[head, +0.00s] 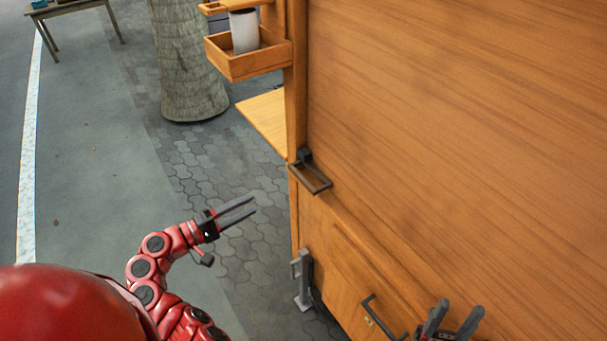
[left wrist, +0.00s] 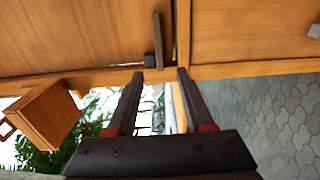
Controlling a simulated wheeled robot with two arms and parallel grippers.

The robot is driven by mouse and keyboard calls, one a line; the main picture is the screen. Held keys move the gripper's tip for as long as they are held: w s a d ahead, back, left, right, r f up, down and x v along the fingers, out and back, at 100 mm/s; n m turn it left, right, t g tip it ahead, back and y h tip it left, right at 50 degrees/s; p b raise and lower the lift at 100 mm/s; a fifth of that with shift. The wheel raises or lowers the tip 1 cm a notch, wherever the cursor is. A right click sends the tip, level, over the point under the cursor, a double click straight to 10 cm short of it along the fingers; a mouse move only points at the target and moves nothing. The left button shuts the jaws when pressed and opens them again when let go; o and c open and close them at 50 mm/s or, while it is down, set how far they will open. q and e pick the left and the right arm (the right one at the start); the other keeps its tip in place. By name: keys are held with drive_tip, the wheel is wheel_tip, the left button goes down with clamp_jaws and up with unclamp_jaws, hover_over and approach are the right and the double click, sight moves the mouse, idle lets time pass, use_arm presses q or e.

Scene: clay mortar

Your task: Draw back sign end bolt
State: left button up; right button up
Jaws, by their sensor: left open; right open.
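A dark metal bolt with a rectangular loop handle (head: 316,180) sits on the near edge of the wooden stall, where the large upper panel meets the lower front. I take it to be the sign end bolt, though no label shows. In the left wrist view a dark bar (left wrist: 158,41) on the wood, likely the same bolt, lies just beyond the fingertips. My left gripper (head: 254,206) is open and empty, left of the bolt and apart from it. Its fingers also show in the left wrist view (left wrist: 160,73). My right gripper (head: 459,307) is open and empty near the lower panel.
A grey metal post (head: 304,280) stands by the stall's lower corner. A dark pull handle (head: 383,318) is on the lower front. A wooden box (head: 247,65) holds a white cylinder (head: 244,31). A tree trunk (head: 187,60) stands behind; paving left of the stall is clear.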

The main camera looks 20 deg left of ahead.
sight(300, 181)
use_arm(q)
drive_tip(key=p+x, duration=0.3)
drive_tip(key=x, duration=1.4)
drive_tip(key=shift+s+d+r, duration=0.1)
drive_tip(key=shift+d+r, duration=0.05)
drive_tip(key=shift+d, duration=0.15)
clamp_jaws()
idle(0.6)
